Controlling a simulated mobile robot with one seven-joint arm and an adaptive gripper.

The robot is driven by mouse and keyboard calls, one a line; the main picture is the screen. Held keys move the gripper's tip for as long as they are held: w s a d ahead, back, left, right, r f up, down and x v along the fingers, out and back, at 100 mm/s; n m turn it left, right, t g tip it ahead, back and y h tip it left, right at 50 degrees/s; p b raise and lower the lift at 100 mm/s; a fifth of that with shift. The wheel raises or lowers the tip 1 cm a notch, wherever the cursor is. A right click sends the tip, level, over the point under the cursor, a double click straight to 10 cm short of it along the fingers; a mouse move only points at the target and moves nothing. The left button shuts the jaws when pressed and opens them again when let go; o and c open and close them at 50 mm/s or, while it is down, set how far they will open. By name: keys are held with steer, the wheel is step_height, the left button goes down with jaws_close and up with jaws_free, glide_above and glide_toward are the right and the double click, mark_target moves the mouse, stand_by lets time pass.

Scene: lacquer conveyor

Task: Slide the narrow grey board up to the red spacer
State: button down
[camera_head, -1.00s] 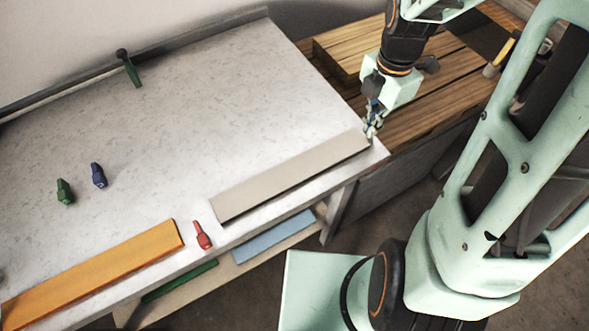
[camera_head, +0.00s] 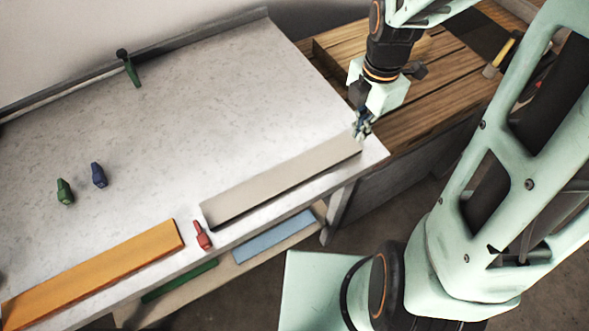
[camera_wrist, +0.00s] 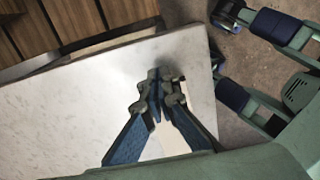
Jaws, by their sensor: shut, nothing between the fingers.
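The narrow grey board (camera_head: 282,182) lies flat along the front of the light worktop. The red spacer (camera_head: 203,237) stands just off its left end; the gap looks very small, and I cannot tell if they touch. My gripper (camera_head: 360,134) is shut and empty at the board's right end, fingertips low and apparently against that end. In the wrist view the closed fingertips (camera_wrist: 161,82) point at the worktop, and a pale strip of the board (camera_wrist: 172,143) shows between the blue fingers. The fingers partly hide the board's end there.
An orange board (camera_head: 95,272) lies left of the spacer. Green (camera_head: 65,192) and blue (camera_head: 98,175) pegs stand farther back, with another green one (camera_head: 131,70) near the back rail. A wooden bench (camera_head: 420,110) adjoins the right. The middle worktop is clear.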

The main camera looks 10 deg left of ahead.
mark_target(342, 146)
steer(key=shift+s+a, duration=0.7)
steer(key=shift+a, duration=0.25)
steer(key=shift+s+a, duration=0.7)
steer(key=shift+a, duration=0.25)
steer(key=shift+w+d+p, duration=0.45)
steer(key=shift+w+d, duration=0.2)
steer(key=shift+d, duration=0.2)
step_height(342, 146, up, 6)
steer(key=p, duration=0.5)
steer(key=shift+r+p, duration=0.1)
steer(key=shift+p, duration=0.25)
